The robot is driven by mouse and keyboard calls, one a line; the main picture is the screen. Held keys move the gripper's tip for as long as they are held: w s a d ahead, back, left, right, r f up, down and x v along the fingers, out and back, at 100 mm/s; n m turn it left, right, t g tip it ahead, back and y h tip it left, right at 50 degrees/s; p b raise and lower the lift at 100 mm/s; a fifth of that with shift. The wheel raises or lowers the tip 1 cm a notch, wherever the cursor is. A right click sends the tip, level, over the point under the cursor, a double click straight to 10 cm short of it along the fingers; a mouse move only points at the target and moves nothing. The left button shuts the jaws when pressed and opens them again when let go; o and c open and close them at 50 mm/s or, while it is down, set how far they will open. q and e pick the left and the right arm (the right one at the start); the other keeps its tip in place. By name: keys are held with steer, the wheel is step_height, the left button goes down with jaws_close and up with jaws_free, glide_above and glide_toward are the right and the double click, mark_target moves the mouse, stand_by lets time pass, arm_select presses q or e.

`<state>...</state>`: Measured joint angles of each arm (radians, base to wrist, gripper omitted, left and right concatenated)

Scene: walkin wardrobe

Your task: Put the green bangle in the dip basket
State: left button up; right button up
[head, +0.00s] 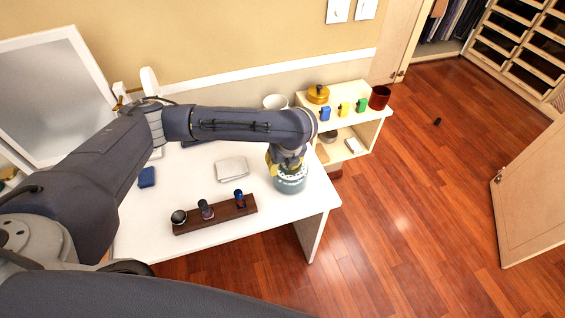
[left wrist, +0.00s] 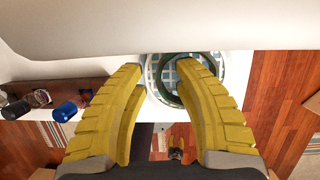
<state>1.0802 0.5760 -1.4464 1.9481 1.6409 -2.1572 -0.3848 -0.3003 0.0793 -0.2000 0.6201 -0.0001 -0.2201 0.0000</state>
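The dip basket (head: 291,184) is a round, pale teal container near the white table's right end. In the left wrist view its pale rim (left wrist: 151,84) and gridded floor show. The green bangle (left wrist: 164,87) shows there as a dark green ring inside the basket's rim, partly hidden by a finger; how it rests is unclear. My left gripper (head: 281,165) points down over the basket. In the left wrist view its yellow fingers (left wrist: 160,68) are apart with nothing between the tips; the right finger overlaps the ring. My right gripper is out of view.
A folded grey cloth (head: 232,169) and a blue box (head: 147,177) lie on the table. The floor right is mostly clear.

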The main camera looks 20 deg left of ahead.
arm_select(q)
steer(key=v, duration=1.2)
steer(key=shift+r, duration=0.15)
steer(key=shift+w, duration=0.1)
